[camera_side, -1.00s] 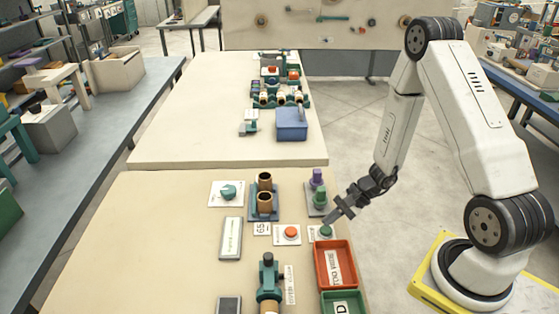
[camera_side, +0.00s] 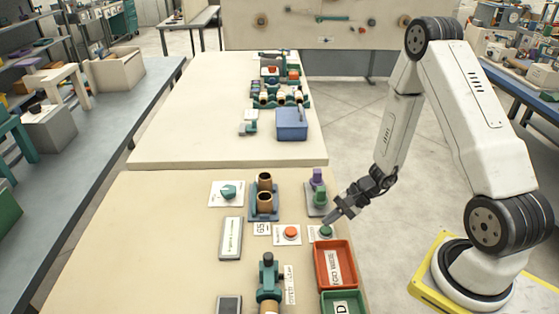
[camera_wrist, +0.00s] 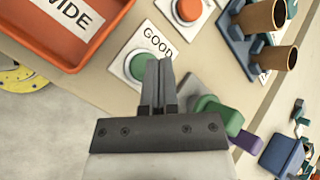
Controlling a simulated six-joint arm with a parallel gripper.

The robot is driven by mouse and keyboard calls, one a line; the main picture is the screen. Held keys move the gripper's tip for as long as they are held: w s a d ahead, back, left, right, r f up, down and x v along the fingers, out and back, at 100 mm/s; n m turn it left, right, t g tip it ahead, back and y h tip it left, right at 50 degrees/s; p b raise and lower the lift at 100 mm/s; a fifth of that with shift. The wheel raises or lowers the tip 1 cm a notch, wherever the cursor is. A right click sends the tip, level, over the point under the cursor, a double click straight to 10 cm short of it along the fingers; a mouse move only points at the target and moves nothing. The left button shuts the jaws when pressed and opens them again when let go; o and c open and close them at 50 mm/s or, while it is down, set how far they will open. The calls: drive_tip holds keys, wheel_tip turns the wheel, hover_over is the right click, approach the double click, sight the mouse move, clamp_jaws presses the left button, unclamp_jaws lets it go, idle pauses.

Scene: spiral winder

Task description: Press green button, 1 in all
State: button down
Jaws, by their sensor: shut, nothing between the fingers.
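The green button (camera_side: 325,231) sits on a small white plate at the right edge of the near table, just behind the red tray. In the wrist view the green button (camera_wrist: 142,68) shows beside the word GOOD, partly hidden by my fingers. My gripper (camera_side: 328,221) is shut and empty, its tips pointing down at the green button. In the wrist view my gripper (camera_wrist: 158,62) overlaps the button's right side. I cannot tell whether the tips touch it.
A red button (camera_side: 291,232) on its own plate lies left of the green one. The red tray (camera_side: 319,262) is in front. A stand with green and purple pieces (camera_side: 318,190) is close behind my gripper. A holder with two brown cups (camera_side: 264,216) stands further left.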

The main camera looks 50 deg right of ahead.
sight(329, 228)
drive_tip(key=shift+f, duration=0.85)
idle(1.1)
drive_tip(key=shift+r, duration=0.85)
drive_tip(key=shift+r, duration=0.1)
drive_tip(key=shift+r, duration=2.4)
